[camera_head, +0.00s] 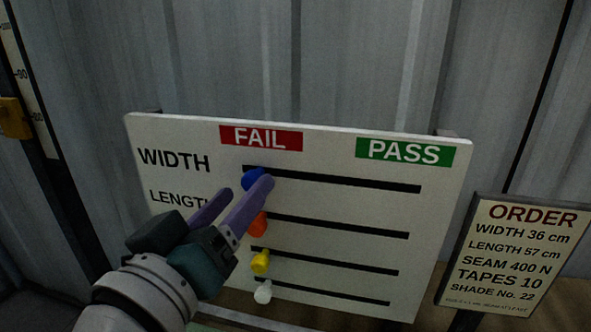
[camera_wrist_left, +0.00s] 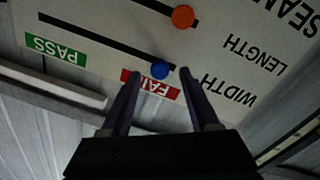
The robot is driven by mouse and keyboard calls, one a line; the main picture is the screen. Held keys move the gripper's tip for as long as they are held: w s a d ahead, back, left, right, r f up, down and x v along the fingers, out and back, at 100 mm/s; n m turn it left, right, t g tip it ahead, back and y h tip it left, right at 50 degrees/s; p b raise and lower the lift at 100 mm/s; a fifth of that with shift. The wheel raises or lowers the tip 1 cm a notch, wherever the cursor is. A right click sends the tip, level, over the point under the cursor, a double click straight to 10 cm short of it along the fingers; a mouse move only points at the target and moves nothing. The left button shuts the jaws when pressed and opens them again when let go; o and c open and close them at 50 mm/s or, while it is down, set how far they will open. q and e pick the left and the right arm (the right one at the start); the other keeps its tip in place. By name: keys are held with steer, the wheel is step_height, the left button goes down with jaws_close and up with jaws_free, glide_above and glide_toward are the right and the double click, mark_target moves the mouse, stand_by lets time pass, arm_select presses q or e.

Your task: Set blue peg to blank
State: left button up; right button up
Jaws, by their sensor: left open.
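The blue peg (camera_head: 252,178) sits near the left end of the top slot (camera_head: 340,180), in the WIDTH row, below the red FAIL label (camera_head: 261,138). My left gripper (camera_head: 245,187) is open at the board, its purple fingers reaching up from the lower left. In the left wrist view the blue peg (camera_wrist_left: 160,69) shows between the two fingertips (camera_wrist_left: 160,75), with a gap on each side. Whether the fingers reach the peg's depth I cannot tell. The green PASS label (camera_head: 405,151) is above the slot's right part. My right gripper is out of view.
The white board (camera_head: 445,210) has further slots below with an orange peg (camera_head: 258,224), a yellow peg (camera_head: 261,261) and a white peg (camera_head: 263,292), all at the left. An order sign (camera_head: 515,255) stands at the right. A corrugated wall (camera_head: 320,60) is behind.

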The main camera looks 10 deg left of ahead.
arm_select(q)
steer(key=shift+w+d, duration=0.1)
steer(key=shift+w, duration=1)
jaws_close()
stand_by(0.7)
